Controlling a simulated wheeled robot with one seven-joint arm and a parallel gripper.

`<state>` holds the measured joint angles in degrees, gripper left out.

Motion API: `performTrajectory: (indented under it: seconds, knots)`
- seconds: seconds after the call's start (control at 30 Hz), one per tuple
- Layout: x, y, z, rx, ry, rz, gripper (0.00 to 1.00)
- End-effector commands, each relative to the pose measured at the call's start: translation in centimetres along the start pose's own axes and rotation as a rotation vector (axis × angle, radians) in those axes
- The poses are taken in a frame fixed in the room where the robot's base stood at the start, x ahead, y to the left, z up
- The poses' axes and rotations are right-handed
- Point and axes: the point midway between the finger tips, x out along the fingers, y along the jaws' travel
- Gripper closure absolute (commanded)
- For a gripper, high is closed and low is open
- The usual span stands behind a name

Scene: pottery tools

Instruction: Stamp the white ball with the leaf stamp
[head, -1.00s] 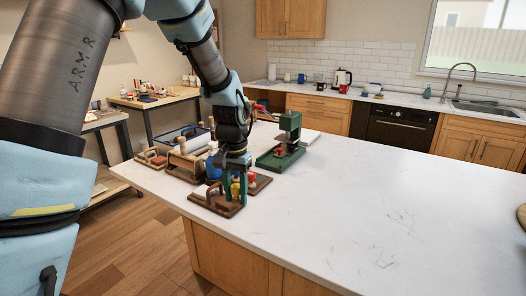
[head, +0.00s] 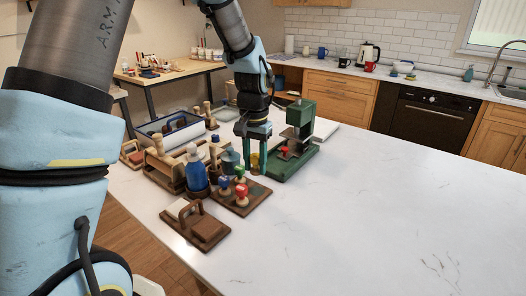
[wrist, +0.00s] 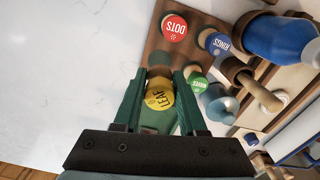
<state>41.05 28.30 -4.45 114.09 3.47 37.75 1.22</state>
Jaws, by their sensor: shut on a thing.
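My gripper (head: 255,165) is shut on the yellow leaf stamp (wrist: 159,95), whose round top reads LEAF in the wrist view. The stamp also shows between the fingers in the head view (head: 255,160). It is at the back edge of the brown stamp board (head: 245,203); I cannot tell whether its base is clear of the board. The red DOTS stamp (wrist: 174,28), blue RINGS stamp (wrist: 217,42) and a green-topped stamp (wrist: 197,83) stand on the board. I cannot make out the white ball.
A green press (head: 301,120) stands close right of my gripper. A blue bottle (head: 196,174), wooden racks and a brown handled block (head: 207,229) crowd the left. The white counter (head: 350,220) is clear to the right and front.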

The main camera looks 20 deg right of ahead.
Motion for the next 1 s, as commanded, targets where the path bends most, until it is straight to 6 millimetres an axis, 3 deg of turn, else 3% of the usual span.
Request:
performTrajectory:
  seconds: [0.27,0.8,1.0]
  knots:
    - [0.7,0.0,0.0,0.0,0.0,0.0,1.0]
    - [5.8,0.0,0.0,0.0,0.0,0.0,1.0]
    - [6.5,0.0,0.0,0.0,0.0,0.0,1.0]
